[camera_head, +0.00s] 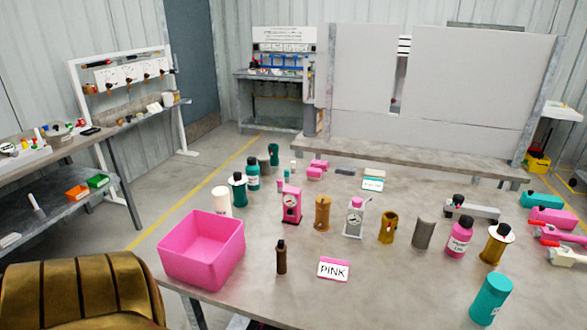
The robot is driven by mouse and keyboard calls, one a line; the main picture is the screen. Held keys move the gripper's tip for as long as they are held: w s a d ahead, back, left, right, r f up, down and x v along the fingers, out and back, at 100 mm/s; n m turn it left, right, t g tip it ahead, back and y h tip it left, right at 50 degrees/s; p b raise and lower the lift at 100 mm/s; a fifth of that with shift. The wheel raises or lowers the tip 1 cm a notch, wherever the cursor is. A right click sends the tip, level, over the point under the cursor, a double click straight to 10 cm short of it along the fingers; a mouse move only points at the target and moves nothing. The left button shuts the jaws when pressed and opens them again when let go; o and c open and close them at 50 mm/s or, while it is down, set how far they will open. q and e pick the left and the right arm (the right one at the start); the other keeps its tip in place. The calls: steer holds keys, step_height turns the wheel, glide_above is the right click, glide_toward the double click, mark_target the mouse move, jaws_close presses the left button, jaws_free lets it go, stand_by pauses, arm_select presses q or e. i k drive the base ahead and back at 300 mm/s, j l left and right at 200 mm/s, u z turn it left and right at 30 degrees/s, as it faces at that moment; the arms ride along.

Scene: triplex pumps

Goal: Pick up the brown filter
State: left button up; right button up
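Several brown things stand upright on the grey table (250,305), and I cannot tell for sure which is the filter. A brown cylinder (322,213) with a small opening near its top stands mid-table, between a pink gauge unit and a white-grey gauge unit. A golden-brown hollow cylinder (388,229) with a dark opening stands further right. A slim dark brown bottle-shaped piece (281,258) with a black top stands nearer, right of the pink bin. Neither of my grippers is in view.
An empty-looking pink bin (203,262) sits at the table's left corner, with a PINK sign (333,269) to its right. Teal bottles, a grey half-pipe (423,233), a pink bottle (460,238) and pink tools crowd the right and back.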

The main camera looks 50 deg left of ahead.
mark_target(281, 248)
steer(key=u, duration=1.65)
